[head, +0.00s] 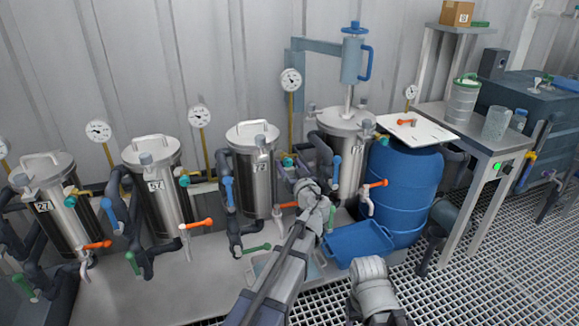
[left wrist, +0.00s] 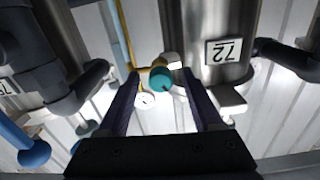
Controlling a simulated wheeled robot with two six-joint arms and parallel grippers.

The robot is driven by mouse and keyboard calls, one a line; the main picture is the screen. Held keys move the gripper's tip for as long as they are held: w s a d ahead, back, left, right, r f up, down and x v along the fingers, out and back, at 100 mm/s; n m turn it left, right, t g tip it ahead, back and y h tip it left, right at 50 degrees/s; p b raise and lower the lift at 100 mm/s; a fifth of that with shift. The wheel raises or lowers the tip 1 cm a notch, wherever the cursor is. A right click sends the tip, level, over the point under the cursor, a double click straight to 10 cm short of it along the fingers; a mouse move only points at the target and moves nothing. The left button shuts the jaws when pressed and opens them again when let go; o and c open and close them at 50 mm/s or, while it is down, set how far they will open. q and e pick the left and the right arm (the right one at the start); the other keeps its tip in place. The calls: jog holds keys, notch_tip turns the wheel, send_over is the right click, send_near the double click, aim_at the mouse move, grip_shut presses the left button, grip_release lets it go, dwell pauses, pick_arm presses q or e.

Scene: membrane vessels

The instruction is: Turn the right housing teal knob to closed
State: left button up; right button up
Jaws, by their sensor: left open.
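Steel housings stand in a row in the head view. The rightmost housing (head: 343,165) has a raised lid arm above it, and a teal fitting (head: 384,139) shows at its right. My left gripper (head: 291,169) is between it and the neighbouring housing (head: 262,180), near a teal knob (head: 288,161). In the left wrist view, this teal knob (left wrist: 160,77) lies between the tips of my open left gripper (left wrist: 158,80). The housing labelled 72 (left wrist: 218,35) is beside it. Contact and the knob's turned position cannot be told.
Blue handles (head: 336,167), orange handles (head: 376,183) and dark pipes (head: 322,150) crowd the housing fronts. A yellow gauge pole (head: 290,115) rises behind the knob. A blue barrel (head: 405,185) and blue tray (head: 358,243) stand to the right. The grated floor in front is partly clear.

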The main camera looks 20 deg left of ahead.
pick_arm(q)
jog(key=shift+c, duration=0.3)
grip_shut()
dwell(0.3)
